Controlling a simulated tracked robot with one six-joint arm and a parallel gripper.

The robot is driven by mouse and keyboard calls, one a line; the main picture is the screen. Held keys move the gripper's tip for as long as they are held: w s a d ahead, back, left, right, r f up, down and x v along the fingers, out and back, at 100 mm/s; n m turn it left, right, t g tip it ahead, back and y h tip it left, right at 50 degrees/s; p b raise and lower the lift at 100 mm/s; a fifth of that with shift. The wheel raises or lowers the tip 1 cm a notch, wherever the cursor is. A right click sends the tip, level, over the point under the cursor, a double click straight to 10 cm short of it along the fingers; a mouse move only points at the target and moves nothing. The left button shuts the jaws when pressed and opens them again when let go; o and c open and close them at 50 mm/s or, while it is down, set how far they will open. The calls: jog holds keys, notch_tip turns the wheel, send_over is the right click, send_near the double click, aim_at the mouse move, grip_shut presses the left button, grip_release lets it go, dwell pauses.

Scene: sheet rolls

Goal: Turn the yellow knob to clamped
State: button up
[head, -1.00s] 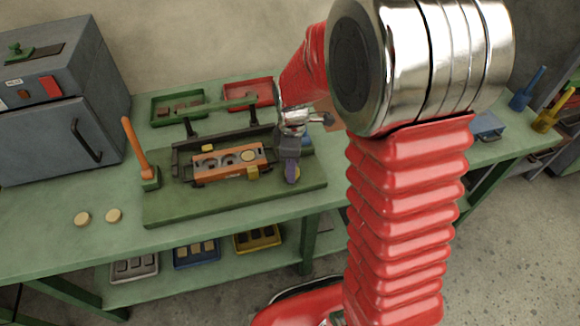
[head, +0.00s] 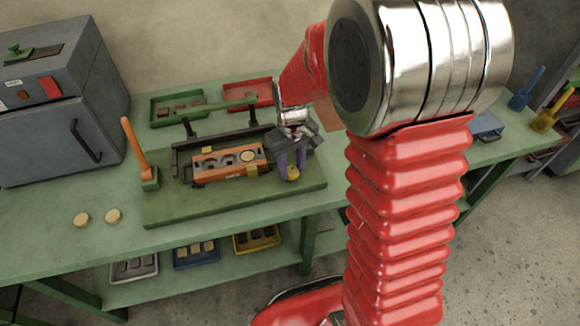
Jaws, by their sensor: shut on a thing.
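The yellow knob (head: 292,173) sits at the right end of the green fixture board (head: 235,205). My gripper (head: 292,168) is over it from above, its two purple fingers on either side of the knob and shut on it. The knob's lower part shows between the fingers; its top is partly hidden by them. An orange block (head: 228,161) with round recesses and one pale disc (head: 248,156) lies in the dark fixture left of the knob. Small yellow tabs (head: 253,170) show at the block's edges. I cannot read any knob marking.
An orange lever (head: 139,150) stands upright at the board's left. Two pale discs (head: 82,220) lie on the bench to the left. A green tray (head: 177,108) and a red tray (head: 247,93) are behind. A grey cabinet (head: 60,110) stands at the far left.

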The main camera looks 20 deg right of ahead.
aim_at(292, 170)
jog(key=shift+d+m, duration=0.1)
jog(key=shift+m, duration=1.2)
jog(key=o, duration=1)
jog(key=shift+o, duration=0.2)
jog(key=shift+r, duration=0.1)
notch_tip(292, 170, up, 14)
jog(key=shift+f, duration=0.2)
